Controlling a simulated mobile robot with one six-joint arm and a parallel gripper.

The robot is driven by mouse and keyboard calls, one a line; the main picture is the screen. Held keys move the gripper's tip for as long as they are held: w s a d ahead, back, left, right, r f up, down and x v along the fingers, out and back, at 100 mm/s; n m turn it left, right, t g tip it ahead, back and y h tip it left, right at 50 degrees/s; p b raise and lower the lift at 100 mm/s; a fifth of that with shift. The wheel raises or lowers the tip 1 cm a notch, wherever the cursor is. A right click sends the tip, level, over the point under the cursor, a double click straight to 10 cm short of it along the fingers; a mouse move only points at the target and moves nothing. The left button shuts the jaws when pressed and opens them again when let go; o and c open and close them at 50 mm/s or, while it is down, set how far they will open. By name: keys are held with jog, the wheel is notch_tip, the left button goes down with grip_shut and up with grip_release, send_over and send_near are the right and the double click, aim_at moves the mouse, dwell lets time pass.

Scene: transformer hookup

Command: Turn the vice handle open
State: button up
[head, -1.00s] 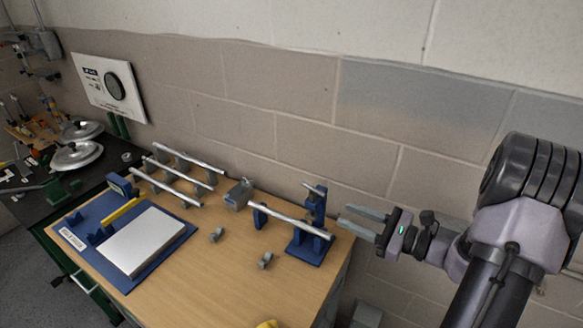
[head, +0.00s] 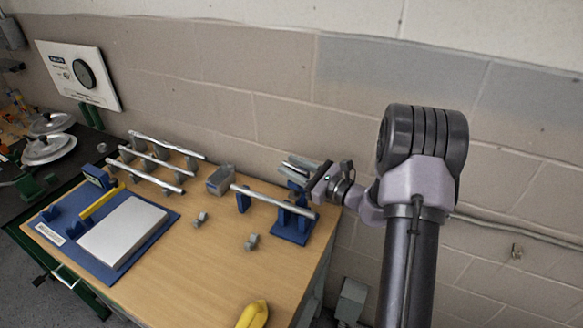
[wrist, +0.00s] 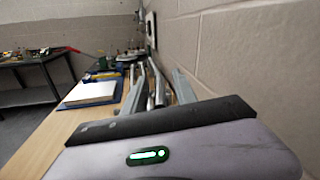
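The blue vice stand (head: 293,226) is at the right end of the wooden bench, with a long grey bar (head: 262,200) running into it from the left. Its short handle, at the top of the stand, is mostly hidden behind my gripper in the head view. My gripper (head: 297,167) is at the top of the stand, its fingers pointing left along the wall. In the wrist view the two fingers (wrist: 158,86) are apart, with grey bars showing between them. I cannot tell whether either finger touches the handle.
The wall is close behind the bench. A grey block (head: 220,180), several rods (head: 150,162), small grey clamps (head: 251,242), a white plate (head: 122,233) on a blue mat (head: 63,238) and a yellow object (head: 252,315) lie on the bench.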

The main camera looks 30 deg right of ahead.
jog(key=shift+w, duration=0.15)
jog(key=shift+a, duration=0.1)
grip_shut()
jog(key=shift+m+t+h, duration=0.3)
jog(key=shift+m+h, duration=0.3)
jog(key=shift+h, duration=0.1)
grip_release()
jog(key=shift+d, duration=0.2)
jog(key=p+v, duration=0.1)
jog(key=v, duration=1.6)
jog(key=shift+s, duration=0.2)
